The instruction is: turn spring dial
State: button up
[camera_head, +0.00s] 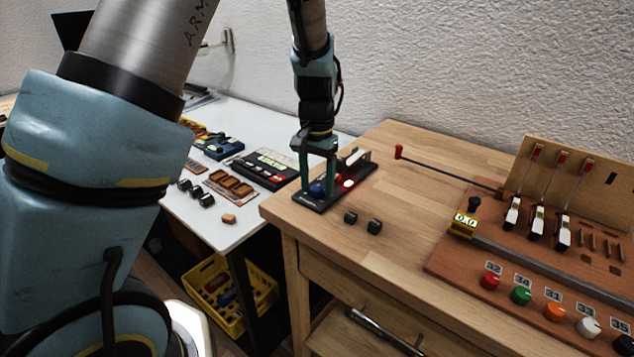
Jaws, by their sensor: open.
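A black base plate (311,203) lies at the left end of the wooden table. A round blue knob (317,189), which looks like the dial, sits on it. A lit red lamp (348,183) is just right of the knob. My gripper (317,184) points down over the plate, its fingers apart and reaching down on either side of the blue knob. I cannot tell whether the fingers touch it. The fingers partly cover the knob and the back of the plate.
Two small black blocks (374,227) lie in front of the plate. The piano action board (480,238), with coloured knobs and a long red-tipped lever (440,171), fills the table's right side. A white table (215,231) with several devices stands left.

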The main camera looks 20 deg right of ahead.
aim_at(317, 187)
notch_tip(317, 187, up, 11)
jog(key=b, duration=0.1)
jog(key=shift+f+b, duration=0.15)
jog(key=shift+b, duration=0.15)
